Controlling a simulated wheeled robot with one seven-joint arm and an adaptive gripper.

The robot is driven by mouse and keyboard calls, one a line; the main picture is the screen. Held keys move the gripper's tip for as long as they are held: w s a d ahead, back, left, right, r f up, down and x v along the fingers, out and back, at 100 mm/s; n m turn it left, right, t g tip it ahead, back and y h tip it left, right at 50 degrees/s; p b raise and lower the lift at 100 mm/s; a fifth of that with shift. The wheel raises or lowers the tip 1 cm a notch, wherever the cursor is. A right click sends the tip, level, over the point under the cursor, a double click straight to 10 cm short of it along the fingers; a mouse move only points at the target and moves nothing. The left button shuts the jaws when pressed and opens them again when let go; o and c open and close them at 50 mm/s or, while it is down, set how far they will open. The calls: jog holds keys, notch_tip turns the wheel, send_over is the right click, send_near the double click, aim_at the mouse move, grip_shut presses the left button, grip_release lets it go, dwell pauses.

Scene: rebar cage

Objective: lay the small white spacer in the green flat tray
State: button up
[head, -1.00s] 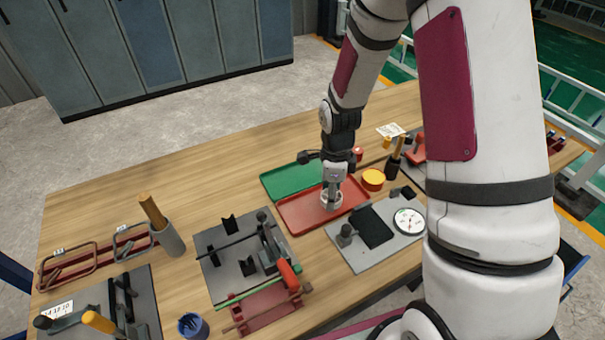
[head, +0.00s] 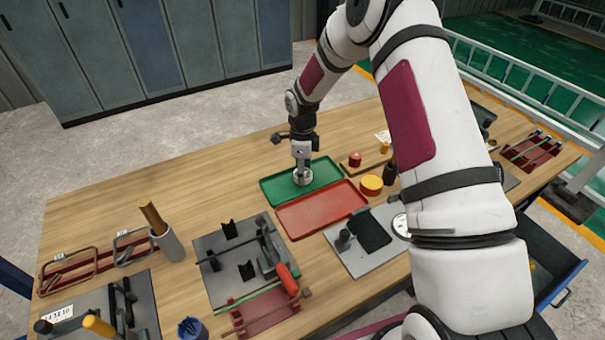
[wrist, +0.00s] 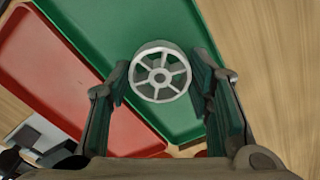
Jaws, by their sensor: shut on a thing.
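The small white spacer (wrist: 161,73) is a spoked ring between the two fingers of my gripper (wrist: 168,90) in the wrist view. In the head view the spacer (head: 302,177) shows under my gripper (head: 302,168). My gripper is shut on it and points down over the green flat tray (head: 325,171). The green tray (wrist: 110,30) fills much of the wrist view behind the spacer. I cannot tell whether the spacer touches the tray floor.
A red tray (head: 320,210) lies just in front of the green one. A yellow round container (head: 371,185) and a red-topped item (head: 355,159) stand to the right. A grey plate with black blocks (head: 235,262) lies to the left. Bare wood is behind the green tray.

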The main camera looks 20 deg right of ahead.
jog(key=shift+f, duration=0.7)
jog(key=shift+f, duration=0.15)
jog(key=o, duration=0.6)
